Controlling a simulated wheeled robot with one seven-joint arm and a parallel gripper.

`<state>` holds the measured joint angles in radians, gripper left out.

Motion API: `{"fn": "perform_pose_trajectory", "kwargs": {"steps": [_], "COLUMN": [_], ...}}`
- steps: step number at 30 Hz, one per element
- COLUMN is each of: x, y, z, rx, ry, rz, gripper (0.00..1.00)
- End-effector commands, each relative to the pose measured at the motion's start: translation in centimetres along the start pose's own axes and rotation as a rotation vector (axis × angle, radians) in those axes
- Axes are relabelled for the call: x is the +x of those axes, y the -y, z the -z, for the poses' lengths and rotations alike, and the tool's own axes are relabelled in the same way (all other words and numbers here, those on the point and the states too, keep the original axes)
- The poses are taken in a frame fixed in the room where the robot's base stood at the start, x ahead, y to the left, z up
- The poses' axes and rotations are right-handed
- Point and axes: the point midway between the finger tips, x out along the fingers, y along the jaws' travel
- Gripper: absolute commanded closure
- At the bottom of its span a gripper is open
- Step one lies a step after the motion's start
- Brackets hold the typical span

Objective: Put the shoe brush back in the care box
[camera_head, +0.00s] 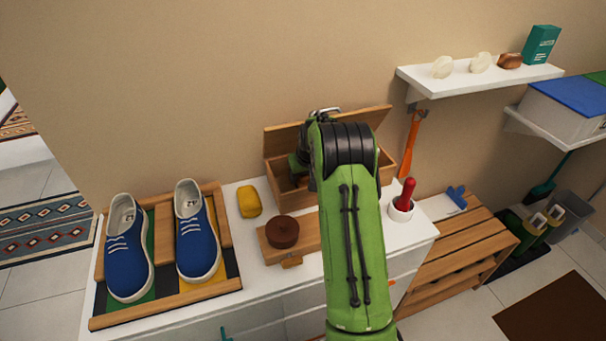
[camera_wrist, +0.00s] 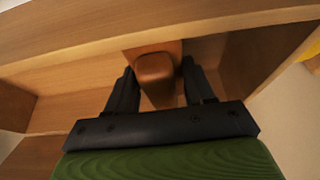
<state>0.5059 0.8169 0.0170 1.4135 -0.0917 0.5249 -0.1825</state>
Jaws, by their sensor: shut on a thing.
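The care box (camera_head: 281,192) is an open wooden box against the wall on the white cabinet top, with its lid raised at the back. My gripper (camera_wrist: 157,74) is shut on a brown wooden piece, which looks like the shoe brush (camera_wrist: 155,68). In the wrist view the wooden walls of the box surround the fingers, so the brush is in or just over the box. I cannot tell whether it touches the box floor. In the head view my green arm hides the brush and much of the box.
Blue shoes (camera_head: 198,245) stand on a wooden rack at left. A yellow sponge (camera_head: 249,201) and a round brown tin (camera_head: 282,232) are left and front of the box. A white cup (camera_head: 401,210) with a red-handled tool stands right. A wall shelf (camera_head: 480,79) hangs above right.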

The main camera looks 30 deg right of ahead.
Motion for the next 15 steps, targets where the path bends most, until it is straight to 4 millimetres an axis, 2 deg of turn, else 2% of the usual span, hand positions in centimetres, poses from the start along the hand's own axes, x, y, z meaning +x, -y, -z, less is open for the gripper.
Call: {"fn": "perform_pose_trajectory", "kwargs": {"steps": [11,12,15], "x": [0.59,0.66,0.57], "y": [-0.01,-0.01,0.00], "z": [-0.21,-0.25,-0.22], "rx": [-0.001,-0.001,-0.001], "ry": [-0.004,-0.004,-0.003], "rz": [-0.001,0.000,0.000], "gripper": [0.71,0.46,0.30]}}
